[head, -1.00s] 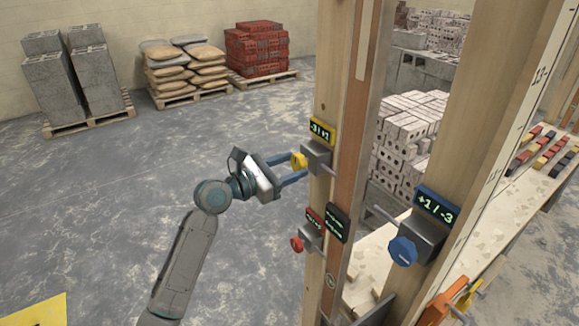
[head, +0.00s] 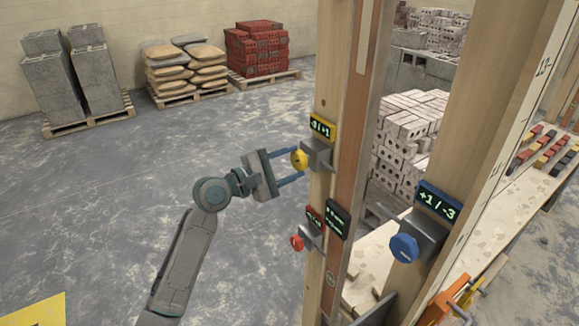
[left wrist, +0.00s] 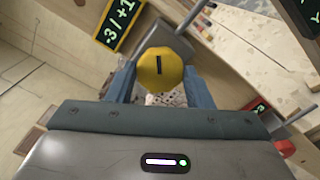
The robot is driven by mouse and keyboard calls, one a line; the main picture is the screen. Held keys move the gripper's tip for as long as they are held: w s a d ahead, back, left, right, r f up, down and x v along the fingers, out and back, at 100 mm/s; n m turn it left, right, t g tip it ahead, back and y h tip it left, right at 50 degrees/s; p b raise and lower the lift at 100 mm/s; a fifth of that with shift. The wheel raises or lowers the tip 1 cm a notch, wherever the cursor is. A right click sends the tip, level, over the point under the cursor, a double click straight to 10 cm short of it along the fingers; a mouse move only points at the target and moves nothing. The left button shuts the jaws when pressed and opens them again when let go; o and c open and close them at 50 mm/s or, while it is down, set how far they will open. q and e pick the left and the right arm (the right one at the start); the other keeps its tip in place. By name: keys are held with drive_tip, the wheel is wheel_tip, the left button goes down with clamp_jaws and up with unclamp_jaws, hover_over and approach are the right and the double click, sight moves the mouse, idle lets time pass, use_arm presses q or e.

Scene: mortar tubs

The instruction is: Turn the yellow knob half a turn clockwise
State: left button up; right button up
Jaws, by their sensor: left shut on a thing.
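The yellow knob (head: 299,159) sits on a grey bracket on the left wooden post, below a yellow-framed display (head: 322,126). In the left wrist view the yellow knob (left wrist: 160,71) faces me as a round disc with a dark mark close to upright. My left gripper (head: 300,160) reaches it from the left and is shut on it, its blue fingers on either side of the knob; in the left wrist view the fingers (left wrist: 160,84) flank it. My right gripper is not in view.
A red knob (head: 297,243) is below on the same post, with a red display and a dark display beside it. A blue knob (head: 404,248) and an orange clamp (head: 447,301) are on the right post. Open concrete floor lies left.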

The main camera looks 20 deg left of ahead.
use_arm(q)
drive_tip(key=m+b, duration=0.1)
drive_tip(key=m, duration=0.1)
drive_tip(key=shift+f+m, duration=0.15)
drive_tip(key=shift+m, duration=0.25)
drive_tip(key=m+b, duration=0.2)
drive_tip(key=m, duration=0.2)
drive_tip(key=shift+m+b, duration=0.3)
drive_tip(key=shift+b, duration=0.1)
drive_tip(key=m+b, duration=0.2)
drive_tip(key=m, duration=0.1)
drive_tip(key=shift+f+m, duration=0.1)
drive_tip(key=shift+m, duration=0.2)
drive_tip(key=m+b, duration=0.3)
drive_tip(key=shift+m, duration=0.3)
drive_tip(key=m+b, duration=0.1)
drive_tip(key=m, duration=0.1)
drive_tip(key=shift+m+b, duration=0.4)
drive_tip(key=m+b, duration=0.1)
drive_tip(key=m, duration=0.1)
drive_tip(key=shift+m+b, duration=1.2)
drive_tip(key=shift+m, duration=0.4)
drive_tip(key=shift+m+b, duration=0.55)
drive_tip(key=shift+m, duration=0.55)
drive_tip(key=shift+m+b, duration=0.4)
drive_tip(key=shift+m, duration=0.3)
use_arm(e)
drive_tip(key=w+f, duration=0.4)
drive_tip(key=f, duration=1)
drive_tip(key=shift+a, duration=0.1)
